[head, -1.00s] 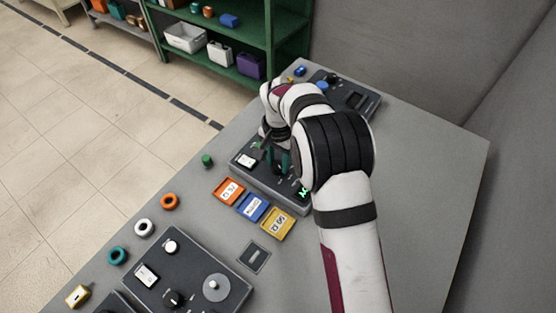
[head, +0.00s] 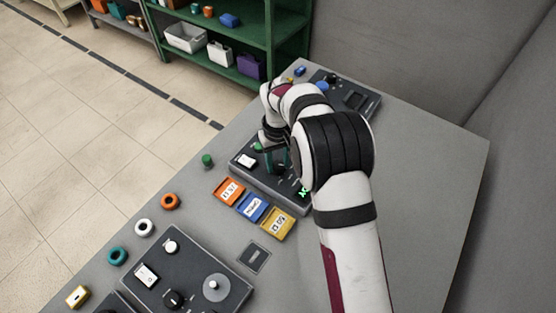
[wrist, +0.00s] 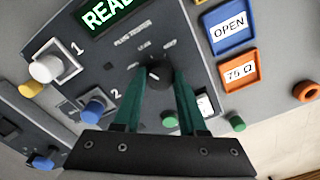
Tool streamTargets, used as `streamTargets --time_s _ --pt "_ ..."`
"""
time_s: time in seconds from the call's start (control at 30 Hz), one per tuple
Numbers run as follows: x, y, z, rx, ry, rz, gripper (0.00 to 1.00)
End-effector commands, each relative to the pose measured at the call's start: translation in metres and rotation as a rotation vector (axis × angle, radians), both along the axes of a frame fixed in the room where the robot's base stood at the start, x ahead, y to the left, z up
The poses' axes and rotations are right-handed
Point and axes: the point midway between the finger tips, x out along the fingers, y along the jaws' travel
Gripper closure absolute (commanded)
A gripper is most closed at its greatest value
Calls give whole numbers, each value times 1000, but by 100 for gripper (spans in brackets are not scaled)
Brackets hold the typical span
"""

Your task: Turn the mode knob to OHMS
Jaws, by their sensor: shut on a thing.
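The mode knob (wrist: 160,79) is a round black knob on the dark test panel (wrist: 110,65), seen in the wrist view with small labels arced above it. One label appears to read LEAK; the others are too small to read surely. My gripper (wrist: 162,74) has its green fingers on both sides of the knob and is shut on it. A pale mark shows on the knob's top, but its exact setting is unclear. In the head view my gripper (head: 277,163) is over the panel (head: 240,172), and the knob is hidden by my gripper and arm.
A green-lit display (wrist: 108,13) shows the start of "READ". White plug 1 (wrist: 46,68) and blue plug 2 (wrist: 92,111) stand left. Orange (head: 229,190), blue (head: 252,207) and yellow (head: 277,222) trays line the panel. A green button (wrist: 169,122) is close to the fingers.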

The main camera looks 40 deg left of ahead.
Motion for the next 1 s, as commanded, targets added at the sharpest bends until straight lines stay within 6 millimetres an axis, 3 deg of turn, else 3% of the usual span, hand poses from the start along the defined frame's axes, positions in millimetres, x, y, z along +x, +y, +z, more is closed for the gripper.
streamTargets --time_s 0.4,1.0 --pt "0 0 0 0 -1 267 100" --pt "0 0 0 1 -2 355 100"
